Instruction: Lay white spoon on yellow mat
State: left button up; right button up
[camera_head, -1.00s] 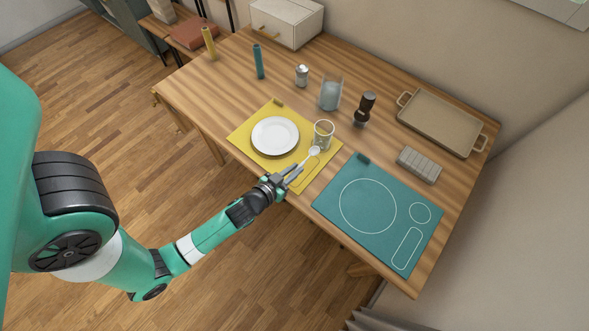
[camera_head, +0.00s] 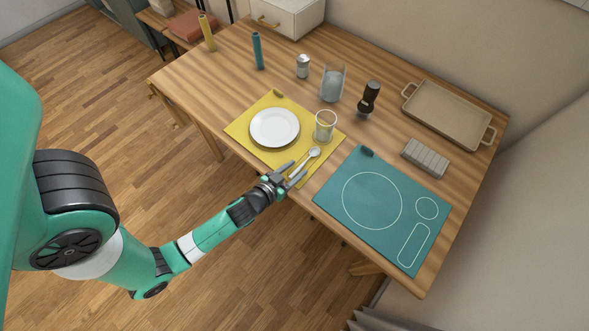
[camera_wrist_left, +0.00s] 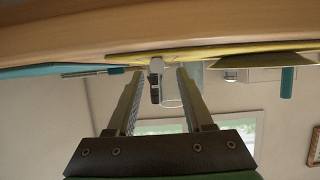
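The white spoon (camera_head: 303,162) lies on the right part of the yellow mat (camera_head: 243,130), its bowl toward the glass and its handle toward the front edge. My left gripper (camera_head: 293,173) is at the handle end, with its fingers spread. In the left wrist view, the spoon handle (camera_wrist_left: 155,66) shows between the two separated fingers (camera_wrist_left: 157,95), with a gap on each side. The yellow mat shows there edge-on (camera_wrist_left: 205,51). My right gripper is not in view.
A white plate (camera_head: 274,127) and a clear glass (camera_head: 325,126) stand on the mat, left of and behind the spoon. A teal mat (camera_head: 385,218) with white outlines lies to the right.

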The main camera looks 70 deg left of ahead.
pick_arm(q)
jog(key=b+v, duration=0.2)
jog(key=v, duration=0.9)
jog(key=shift+s+r, duration=0.15)
jog(key=shift+s, duration=0.1)
jog(key=shift+w+d+r, duration=0.1)
jog(key=shift+d, duration=0.05)
dwell(0.3)
